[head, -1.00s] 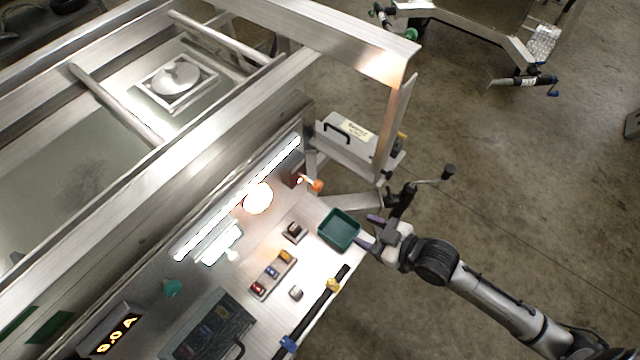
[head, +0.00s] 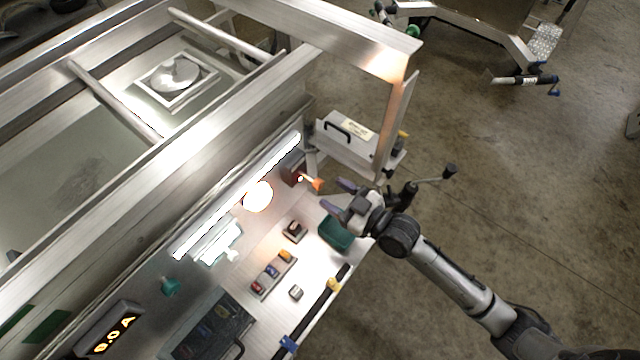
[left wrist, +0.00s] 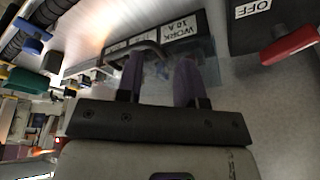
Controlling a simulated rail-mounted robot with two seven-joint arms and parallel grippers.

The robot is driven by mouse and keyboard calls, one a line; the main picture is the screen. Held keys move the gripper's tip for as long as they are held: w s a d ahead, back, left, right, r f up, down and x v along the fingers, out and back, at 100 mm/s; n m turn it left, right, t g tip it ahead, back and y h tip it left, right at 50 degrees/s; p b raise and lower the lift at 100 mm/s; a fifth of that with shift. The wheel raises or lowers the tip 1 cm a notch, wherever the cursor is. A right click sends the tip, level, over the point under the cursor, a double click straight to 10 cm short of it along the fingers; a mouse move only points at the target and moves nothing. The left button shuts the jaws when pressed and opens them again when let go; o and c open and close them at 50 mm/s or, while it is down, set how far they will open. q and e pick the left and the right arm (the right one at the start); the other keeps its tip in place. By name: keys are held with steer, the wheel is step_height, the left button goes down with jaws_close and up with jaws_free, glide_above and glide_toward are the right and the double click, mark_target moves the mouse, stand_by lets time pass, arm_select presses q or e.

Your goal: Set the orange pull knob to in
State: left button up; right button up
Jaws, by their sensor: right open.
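The orange pull knob (head: 317,184) sticks out from a dark red box (head: 294,168) on the trailer's lit side, at the right end of the light strip in the head view. My right gripper (head: 334,196) is open, its two purple fingers pointing left towards the knob, a short way off and apart from it. Nothing is seen between its fingers. My left gripper (left wrist: 160,82) shows only in the left wrist view, its two purple fingers spread apart, beside a clear-covered box labelled WORK.
A green bin (head: 338,235) sits just below my right gripper. A switch block (head: 272,273) and a black bar (head: 322,305) lie on the shelf. A metal box with a handle (head: 346,142) and a crank (head: 430,181) stand near my right arm. A red lever (left wrist: 290,46) shows at the left wrist.

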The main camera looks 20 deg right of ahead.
mark_target(322, 186)
steer(key=shift+x, duration=2.3)
steer(key=shift+c, duration=0.4)
jaws_close()
